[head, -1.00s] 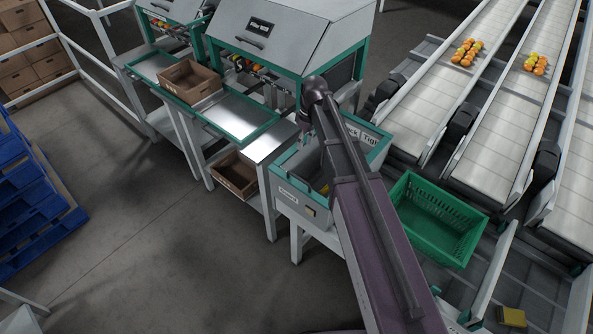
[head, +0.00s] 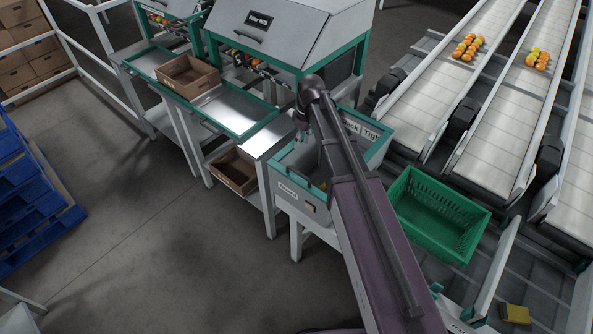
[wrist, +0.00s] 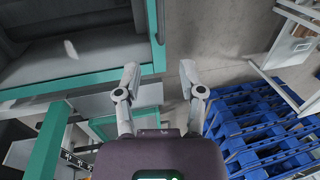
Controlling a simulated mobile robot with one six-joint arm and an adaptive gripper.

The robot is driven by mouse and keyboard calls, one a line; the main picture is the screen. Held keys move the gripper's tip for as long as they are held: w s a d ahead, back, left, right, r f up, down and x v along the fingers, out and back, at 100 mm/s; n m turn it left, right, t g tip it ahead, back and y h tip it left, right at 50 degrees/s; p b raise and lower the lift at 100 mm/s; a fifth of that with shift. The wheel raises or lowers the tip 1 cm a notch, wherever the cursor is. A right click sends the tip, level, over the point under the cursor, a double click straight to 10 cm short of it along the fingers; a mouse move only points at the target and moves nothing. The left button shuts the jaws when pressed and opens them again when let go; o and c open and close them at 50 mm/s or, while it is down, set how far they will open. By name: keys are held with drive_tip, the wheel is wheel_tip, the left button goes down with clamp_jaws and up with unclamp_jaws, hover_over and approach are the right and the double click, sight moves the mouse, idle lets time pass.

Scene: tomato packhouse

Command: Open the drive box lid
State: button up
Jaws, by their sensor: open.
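My gripper (wrist: 163,86) is open and empty in the wrist view, its two fingers spread apart. In the head view the wrist end (head: 302,125) hangs beside the arm's bend, above the left end of a teal-rimmed grey bin; the fingertips are too small to make out. A grey machine hood (head: 290,35) with a dark label reading roughly "Filler" stands behind the gripper and looks shut. No lid is clearly marked as the drive box's, so I cannot tell which one it is. My arm hides part of the bin.
The grey bin (head: 283,178) bears "Slack" and "Tight" labels. A green crate (head: 402,194) stands right of my arm. Conveyors (head: 425,105) with fruit run at the right. A cardboard box (head: 210,84) sits on the left bench. Blue pallets (head: 40,205) stand left; the floor between is clear.

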drive_tip(key=b, duration=1.1)
hover_over(297, 167)
drive_tip(key=s, duration=0.5)
drive_tip(key=shift+w+d+f, duration=0.1)
drive_tip(key=shift+f, duration=2.7)
drive_tip(key=shift+d+f, duration=0.1)
drive_tip(key=shift+f, duration=2.65)
clamp_jaws()
drive_tip(key=shift+a, duration=0.1)
